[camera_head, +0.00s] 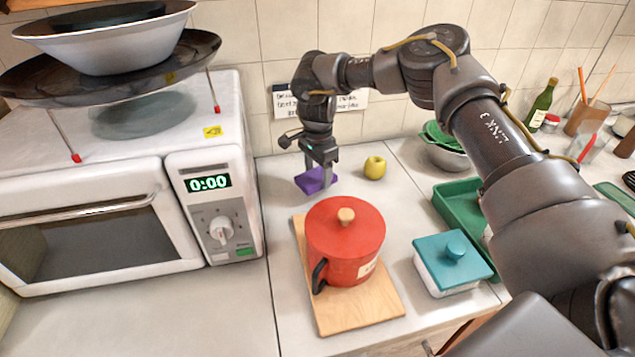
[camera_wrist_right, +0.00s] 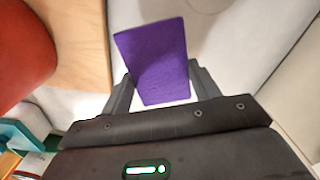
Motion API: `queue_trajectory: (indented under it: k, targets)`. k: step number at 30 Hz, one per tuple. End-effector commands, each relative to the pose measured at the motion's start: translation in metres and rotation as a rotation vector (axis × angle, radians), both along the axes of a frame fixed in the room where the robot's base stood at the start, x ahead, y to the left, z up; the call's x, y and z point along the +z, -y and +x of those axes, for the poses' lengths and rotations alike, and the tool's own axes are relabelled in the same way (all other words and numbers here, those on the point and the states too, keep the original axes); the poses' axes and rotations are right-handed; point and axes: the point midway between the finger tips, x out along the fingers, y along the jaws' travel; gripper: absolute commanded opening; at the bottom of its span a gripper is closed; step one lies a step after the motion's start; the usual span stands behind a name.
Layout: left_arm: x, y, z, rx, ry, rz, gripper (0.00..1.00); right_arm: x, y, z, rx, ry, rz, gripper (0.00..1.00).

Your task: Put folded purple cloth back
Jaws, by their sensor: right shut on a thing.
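The folded purple cloth (camera_head: 313,181) is a small flat purple block near the back of the counter, just behind the red pot. My right gripper (camera_head: 321,172) comes down on it from above and is shut on it. In the right wrist view the cloth (camera_wrist_right: 155,60) sits between the two fingers of my right gripper (camera_wrist_right: 155,88). I cannot tell whether the cloth touches the counter. My left gripper does not show in either view.
A red lidded pot (camera_head: 346,240) stands on a wooden board (camera_head: 375,305). A microwave (camera_head: 100,225) is at the left. A yellow apple (camera_head: 374,167) lies right of the cloth. A teal-lidded box (camera_head: 453,265) and a green tray (camera_head: 461,207) stand farther right. Counter at front left is clear.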

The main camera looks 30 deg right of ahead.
Motion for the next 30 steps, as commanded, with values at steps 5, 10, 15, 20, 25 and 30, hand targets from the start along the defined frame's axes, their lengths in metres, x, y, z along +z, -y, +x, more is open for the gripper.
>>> queue_trajectory:
  k: [5, 10, 15, 20, 25, 30]
  targets:
    - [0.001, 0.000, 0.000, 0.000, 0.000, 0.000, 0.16, -0.004, 0.000, 0.000, 0.000, 0.000, 0.000, 0.40]
    - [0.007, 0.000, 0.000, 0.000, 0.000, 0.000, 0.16, -0.023, 0.000, -0.001, 0.001, -0.003, 0.000, 0.40]
    - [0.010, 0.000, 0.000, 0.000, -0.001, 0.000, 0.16, -0.039, 0.000, 0.000, 0.000, 0.001, 0.000, 0.40]
    - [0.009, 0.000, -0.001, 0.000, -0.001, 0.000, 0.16, -0.039, 0.000, 0.000, 0.000, 0.001, -0.001, 0.40]
    - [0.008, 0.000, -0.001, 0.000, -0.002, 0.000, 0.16, -0.043, 0.000, 0.000, 0.000, 0.000, -0.001, 0.40]
    - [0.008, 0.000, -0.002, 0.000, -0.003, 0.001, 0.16, -0.042, 0.000, 0.000, 0.000, 0.001, -0.001, 0.82]
